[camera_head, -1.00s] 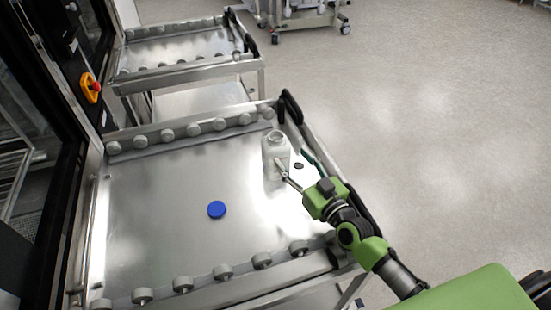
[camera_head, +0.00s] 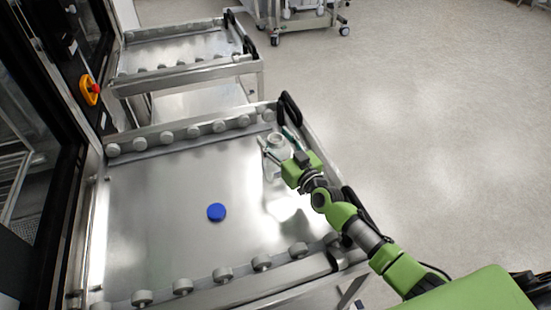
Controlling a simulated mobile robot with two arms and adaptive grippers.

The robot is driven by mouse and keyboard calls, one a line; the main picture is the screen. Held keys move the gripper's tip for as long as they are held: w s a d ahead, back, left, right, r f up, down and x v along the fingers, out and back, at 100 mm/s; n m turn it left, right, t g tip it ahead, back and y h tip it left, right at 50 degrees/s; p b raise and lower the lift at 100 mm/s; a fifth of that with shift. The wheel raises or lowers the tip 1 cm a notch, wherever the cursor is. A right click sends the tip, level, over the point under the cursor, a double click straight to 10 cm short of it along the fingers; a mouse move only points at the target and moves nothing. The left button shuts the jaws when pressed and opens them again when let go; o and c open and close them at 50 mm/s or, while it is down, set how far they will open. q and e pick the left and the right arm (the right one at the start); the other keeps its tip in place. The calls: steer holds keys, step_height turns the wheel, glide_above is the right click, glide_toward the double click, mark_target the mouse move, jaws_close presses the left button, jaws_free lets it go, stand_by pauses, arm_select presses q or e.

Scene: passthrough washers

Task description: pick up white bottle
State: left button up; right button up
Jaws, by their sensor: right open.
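The white bottle (camera_head: 275,167) stands upright and uncapped near the right side of the steel cart top (camera_head: 160,210). My right gripper (camera_head: 276,148) is open at the bottle's upper part, with one finger to the left of the neck and one to the right. Whether the fingers touch the bottle cannot be told. The gripper body hides part of the bottle's right side. My left gripper does not show.
A blue cap (camera_head: 216,212) lies on the cart top, left of and nearer than the bottle. Rollers (camera_head: 193,131) line the far and near edges. A second cart (camera_head: 185,50) stands behind. A dark machine with an orange-and-red emergency button (camera_head: 90,89) is at left. Floor at right is clear.

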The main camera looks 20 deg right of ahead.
jaws_close()
steer(key=shift+r, duration=0.1)
